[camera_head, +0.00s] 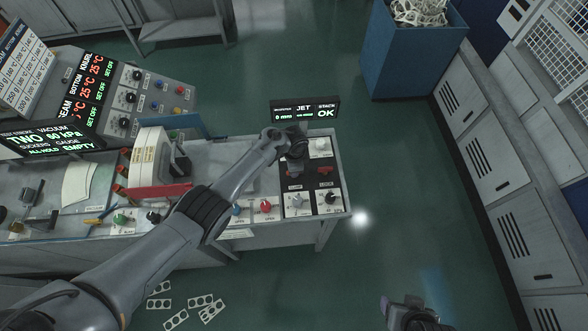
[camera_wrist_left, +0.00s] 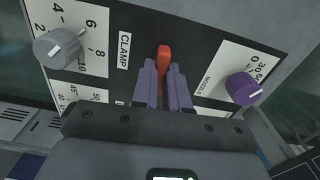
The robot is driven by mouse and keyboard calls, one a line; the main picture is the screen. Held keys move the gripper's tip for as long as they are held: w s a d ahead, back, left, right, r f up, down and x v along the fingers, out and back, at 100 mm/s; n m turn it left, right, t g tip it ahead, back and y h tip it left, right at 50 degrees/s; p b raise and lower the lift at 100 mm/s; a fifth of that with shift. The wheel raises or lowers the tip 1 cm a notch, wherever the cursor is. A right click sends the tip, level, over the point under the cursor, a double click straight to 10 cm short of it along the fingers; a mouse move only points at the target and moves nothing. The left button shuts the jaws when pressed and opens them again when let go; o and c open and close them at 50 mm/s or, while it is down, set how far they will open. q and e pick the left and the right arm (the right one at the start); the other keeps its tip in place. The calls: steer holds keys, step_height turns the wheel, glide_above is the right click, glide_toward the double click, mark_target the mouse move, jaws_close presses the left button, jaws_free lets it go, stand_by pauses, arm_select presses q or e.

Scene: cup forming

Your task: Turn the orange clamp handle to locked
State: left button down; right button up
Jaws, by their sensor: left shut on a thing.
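The orange clamp handle (camera_wrist_left: 164,56) stands out from a dark panel (camera_wrist_left: 200,42) beside the CLAMP label (camera_wrist_left: 124,50) in the left wrist view. My left gripper (camera_wrist_left: 162,78) is shut on it, with a purple-grey finger on each side of its lower part. In the head view the left gripper (camera_head: 292,167) is over the control panel at the bench's right end and largely hides the handle. My right gripper (camera_head: 408,312) is at the bottom edge of the head view, away from the bench. Its fingers are too unclear to judge.
A grey knob (camera_wrist_left: 58,46) and a purple nozzle knob (camera_wrist_left: 243,88) flank the handle. A red part (camera_head: 325,170) lies right of my left gripper. A display (camera_head: 305,110) reading JET and OK stands behind.

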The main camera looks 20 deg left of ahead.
arm_select(q)
steer(key=shift+m, duration=0.5)
steer(key=c, duration=1.1)
jaws_free()
steer(key=shift+c, duration=0.2)
steer(key=shift+r, duration=0.6)
step_height(320, 180, up, 10)
steer(key=p, duration=0.3)
steer(key=shift+f, duration=0.2)
